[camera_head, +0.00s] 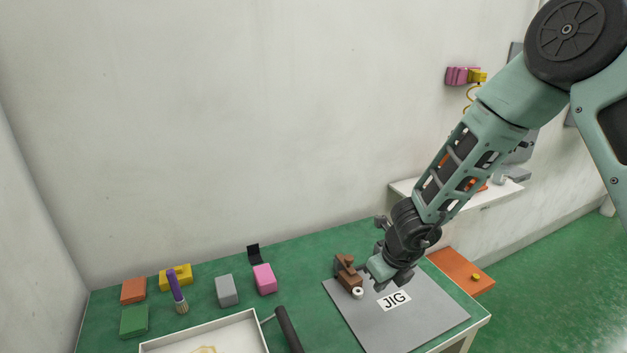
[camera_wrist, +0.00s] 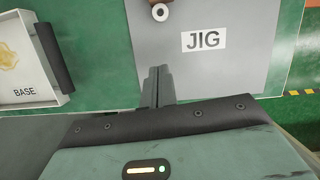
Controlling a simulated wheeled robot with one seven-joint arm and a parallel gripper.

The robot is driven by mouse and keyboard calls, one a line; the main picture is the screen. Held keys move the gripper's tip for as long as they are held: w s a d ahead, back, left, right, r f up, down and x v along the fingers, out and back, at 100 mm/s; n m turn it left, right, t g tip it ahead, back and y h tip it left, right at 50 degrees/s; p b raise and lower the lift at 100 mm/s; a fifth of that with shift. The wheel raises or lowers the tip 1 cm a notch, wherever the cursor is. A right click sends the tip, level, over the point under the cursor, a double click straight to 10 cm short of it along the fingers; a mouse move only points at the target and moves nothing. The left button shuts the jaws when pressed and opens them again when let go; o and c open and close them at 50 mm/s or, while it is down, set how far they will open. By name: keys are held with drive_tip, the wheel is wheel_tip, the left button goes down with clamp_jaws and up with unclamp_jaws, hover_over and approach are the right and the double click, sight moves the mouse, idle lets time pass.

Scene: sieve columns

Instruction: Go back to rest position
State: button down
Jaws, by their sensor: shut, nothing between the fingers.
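My gripper (camera_wrist: 158,72) shows in the wrist view with its two fingers together and nothing between them. It is above the grey jig mat, whose "JIG" label (camera_wrist: 204,40) lies to the right of the fingertips. In the head view my gripper (camera_head: 381,270) is over the back part of the jig mat (camera_head: 420,322). A brown block-like piece with a white ring (camera_head: 349,276) stands on the mat just left of my gripper. The white ring part (camera_wrist: 160,13) also shows at the top of the wrist view.
A white tray (camera_head: 150,347) marked "BASE" in the wrist view stands left of the mat, with a black roller-like handle (camera_head: 289,330) beside it. Pink (camera_head: 265,279), grey (camera_head: 226,290), yellow, orange and green blocks and a purple brush (camera_head: 176,290) stand farther left. The wall is behind.

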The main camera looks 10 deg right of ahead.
drive_tip(key=s+a+r+n+y, duration=0.4)
drive_tip(key=s+a+r+n, duration=0.75)
drive_tip(key=n, duration=0.65)
drive_tip(key=s+d+r+n+g+h, duration=0.1)
drive_tip(key=s+d+r+n+h, duration=0.1)
drive_tip(key=s+n, duration=0.6)
drive_tip(key=s+d+r+n+g+h, duration=0.2)
drive_tip(key=s+r+n, duration=0.3)
drive_tip(key=s+n, duration=0.4)
drive_tip(key=n, duration=0.3)
drive_tip(key=shift+d+n+h, duration=0.25)
drive_tip(key=shift+n+h, duration=0.05)
drive_tip(key=shift+n, duration=0.1)
